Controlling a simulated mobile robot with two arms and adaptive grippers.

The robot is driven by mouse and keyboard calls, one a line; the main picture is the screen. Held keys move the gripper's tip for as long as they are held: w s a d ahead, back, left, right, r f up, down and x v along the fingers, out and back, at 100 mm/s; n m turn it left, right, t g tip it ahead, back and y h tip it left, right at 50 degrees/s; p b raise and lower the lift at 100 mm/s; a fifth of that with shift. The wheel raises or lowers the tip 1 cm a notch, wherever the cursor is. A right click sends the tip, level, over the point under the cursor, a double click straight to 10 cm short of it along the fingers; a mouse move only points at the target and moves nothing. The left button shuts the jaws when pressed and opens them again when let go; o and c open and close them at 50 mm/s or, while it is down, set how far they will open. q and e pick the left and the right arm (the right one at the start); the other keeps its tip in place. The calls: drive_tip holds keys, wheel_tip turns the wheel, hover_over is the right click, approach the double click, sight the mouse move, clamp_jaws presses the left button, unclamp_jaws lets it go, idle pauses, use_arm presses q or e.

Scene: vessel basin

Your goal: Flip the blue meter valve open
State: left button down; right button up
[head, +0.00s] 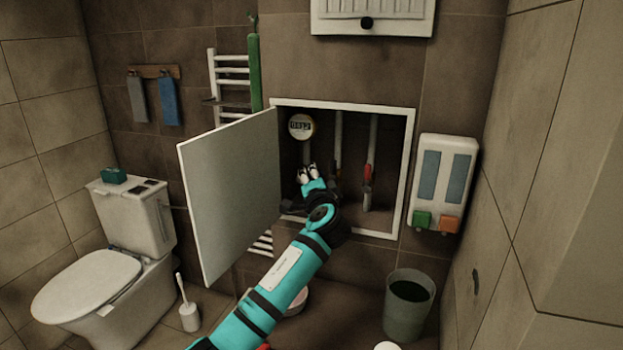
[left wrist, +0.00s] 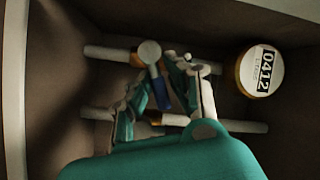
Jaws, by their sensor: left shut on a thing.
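The blue valve lever (left wrist: 161,94) shows in the left wrist view, between the fingers of my left gripper (left wrist: 160,98), beside a pipe with an orange fitting. A round grey piece (left wrist: 150,52) stands at its upper end. In the head view my left gripper (head: 308,173) reaches into the open wall cabinet, below the round meter (head: 300,126), and hides the lever. The gripper is shut on the lever. The meter (left wrist: 260,70) reads 0412 in the left wrist view. My right gripper is not in view.
The cabinet door (head: 229,190) stands open on the left. Pipes with red handles (head: 368,173) run to the right of my gripper inside the cabinet. A dispenser (head: 444,182) hangs right of the cabinet, above a bin (head: 408,307). A toilet (head: 112,270) stands at left.

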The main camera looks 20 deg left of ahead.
use_arm(q)
drive_tip(key=shift+d+f, duration=0.1)
drive_tip(key=shift+f, duration=0.2)
drive_tip(key=n+p, duration=0.1)
drive_tip(key=n+g+h+p, duration=0.1)
drive_tip(key=r+n+g+p, duration=0.1)
drive_tip(key=shift+a+r+n, duration=0.1)
drive_tip(key=shift+a+n, duration=0.2)
drive_tip(key=shift+n, duration=0.1)
drive_tip(key=shift+a+r+n+g+h+p, duration=0.1)
drive_tip(key=shift+a+n+g+h+p, duration=0.2)
drive_tip(key=shift+n+h+p, duration=0.9)
drive_tip(key=shift+a+r+n+g+h+p, duration=0.2)
drive_tip(key=shift+a+n+h+p, duration=0.4)
drive_tip(key=shift+p, duration=1.15)
drive_tip(key=shift+a+r+n+g+h+p, duration=0.1)
drive_tip(key=shift+a+n+g+h+p, duration=0.15)
drive_tip(key=shift+n+h+p, duration=0.7)
drive_tip(key=shift+f+n+y+p, duration=0.1)
drive_tip(key=shift+n+y+p, duration=0.15)
drive_tip(key=shift+p, duration=0.3)
drive_tip(key=c, duration=1.4)
unclamp_jaws()
drive_tip(key=shift+d, duration=0.15)
drive_tip(key=shift+o, duration=0.2)
drive_tip(key=shift+r, duration=0.2)
drive_tip(key=shift+a+r, duration=0.1)
drive_tip(key=shift+a, duration=0.1)
